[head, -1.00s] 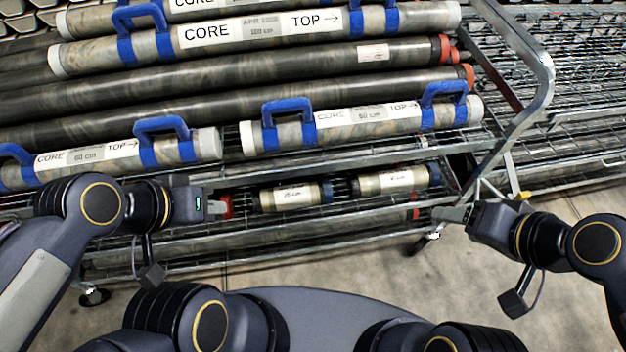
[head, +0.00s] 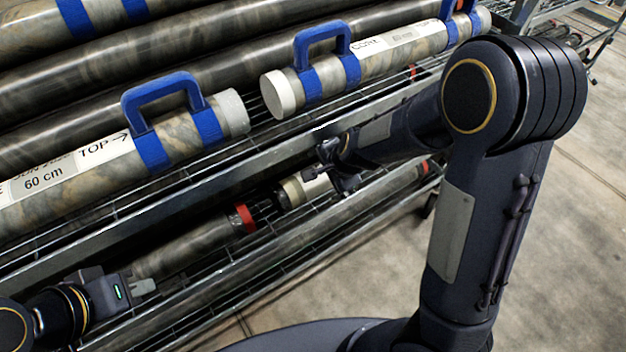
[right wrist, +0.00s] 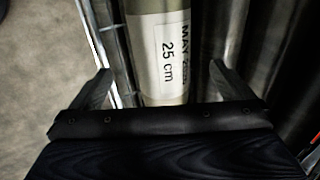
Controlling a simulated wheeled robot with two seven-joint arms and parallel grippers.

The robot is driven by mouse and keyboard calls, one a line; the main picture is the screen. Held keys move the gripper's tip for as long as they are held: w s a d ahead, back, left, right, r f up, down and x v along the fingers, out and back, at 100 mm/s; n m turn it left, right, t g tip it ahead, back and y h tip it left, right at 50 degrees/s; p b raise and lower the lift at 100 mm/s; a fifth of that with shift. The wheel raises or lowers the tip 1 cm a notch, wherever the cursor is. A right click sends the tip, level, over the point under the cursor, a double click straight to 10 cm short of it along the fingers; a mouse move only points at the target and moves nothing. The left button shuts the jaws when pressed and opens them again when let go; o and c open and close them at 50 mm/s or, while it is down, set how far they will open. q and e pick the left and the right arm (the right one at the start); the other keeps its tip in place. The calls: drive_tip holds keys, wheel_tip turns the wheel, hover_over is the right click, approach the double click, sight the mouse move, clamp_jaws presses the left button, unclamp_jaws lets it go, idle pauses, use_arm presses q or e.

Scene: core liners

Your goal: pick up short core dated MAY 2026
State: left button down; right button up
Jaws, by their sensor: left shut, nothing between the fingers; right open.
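A short core with a pale olive body (right wrist: 145,40) fills the middle of the right wrist view. Its white label (right wrist: 168,48) reads "25 cm" and "MAY", with the year blurred. In the head view a short core (head: 292,191) lies on the lower shelf, partly covered by my right gripper (head: 343,180). My right gripper (right wrist: 160,85) is open, its fingers on either side of the labelled core; contact cannot be told. My left gripper (head: 145,287) is shut and empty, low at the left beside the rack. The other short core is not clearly visible, possibly behind my right arm.
Long cores with blue handles (head: 160,85) lie on the upper shelf, its metal edge (head: 200,180) above the lower one. A long core with a red cap (head: 245,217) lies just left of the short core. Bare floor (head: 560,230) is at the right.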

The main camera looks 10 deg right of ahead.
sight(321, 175)
drive_tip(key=b+x, duration=0.3)
drive_tip(key=x, duration=0.2)
drive_tip(key=shift+w+f, duration=0.3)
drive_tip(key=shift+f, duration=0.05)
drive_tip(key=shift+r, duration=0.1)
drive_tip(key=c, duration=2.1)
drive_tip(key=shift+o, duration=0.2)
drive_tip(key=shift+w+r, duration=0.1)
drive_tip(key=shift+r, duration=0.05)
